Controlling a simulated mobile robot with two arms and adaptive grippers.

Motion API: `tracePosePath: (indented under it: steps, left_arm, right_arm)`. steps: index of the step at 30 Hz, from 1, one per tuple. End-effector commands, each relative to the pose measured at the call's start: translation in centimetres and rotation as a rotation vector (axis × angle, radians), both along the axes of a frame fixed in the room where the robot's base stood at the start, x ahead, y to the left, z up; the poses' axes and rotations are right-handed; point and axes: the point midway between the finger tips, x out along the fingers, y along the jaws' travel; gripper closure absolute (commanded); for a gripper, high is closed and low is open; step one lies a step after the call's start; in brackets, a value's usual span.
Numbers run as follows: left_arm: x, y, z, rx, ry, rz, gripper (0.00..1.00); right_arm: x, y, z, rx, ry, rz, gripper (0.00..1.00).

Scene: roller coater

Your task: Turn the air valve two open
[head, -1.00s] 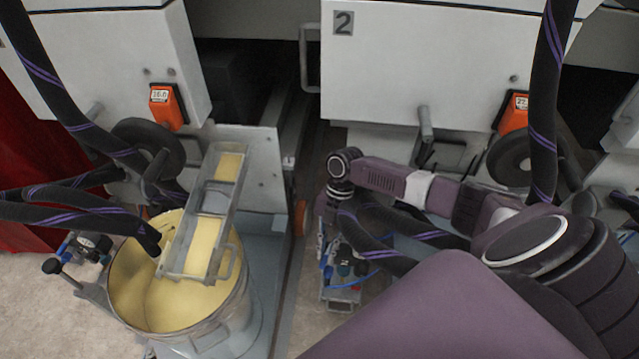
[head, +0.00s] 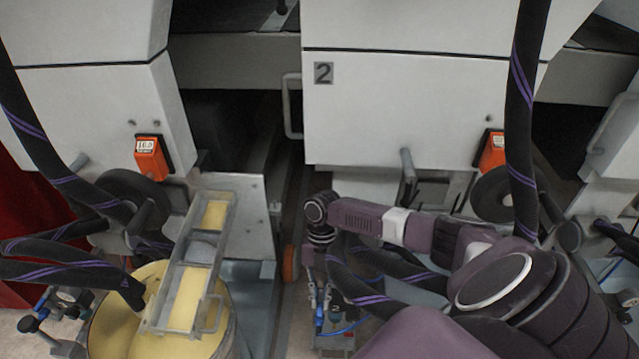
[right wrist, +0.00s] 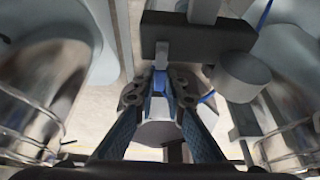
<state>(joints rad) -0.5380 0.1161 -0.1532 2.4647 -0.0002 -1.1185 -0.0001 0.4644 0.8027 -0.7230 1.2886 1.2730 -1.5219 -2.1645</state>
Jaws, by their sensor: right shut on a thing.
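A small blue valve handle (right wrist: 160,84) shows in the right wrist view between the fingertips of my right gripper (right wrist: 160,92). The gripper is shut on the handle, below a dark block (right wrist: 198,40). In the head view, my right arm reaches to the floor gap in front of the machine panel marked 2 (head: 400,100). A small unit with blue fittings (head: 320,313) shows just below its wrist. The arm and hoses partly hide this unit, so the handle's angle is unclear there. My left gripper is not in view.
A bucket of yellow coating (head: 108,335) with a metal trough (head: 165,290) across it stands at the left. A black handwheel (head: 493,195) and an orange counter (head: 490,150) are on the right. Dark hoses hang at both sides. Another valve unit (head: 65,300) lies far left.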

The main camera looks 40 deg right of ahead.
Motion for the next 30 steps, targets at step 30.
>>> tracePosePath:
  steps: [30]
  left_arm:
    - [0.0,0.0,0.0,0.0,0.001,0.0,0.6]
  right_arm:
    - [2.3,-2.2,7.2,-0.003,-0.006,-0.001,0.71]
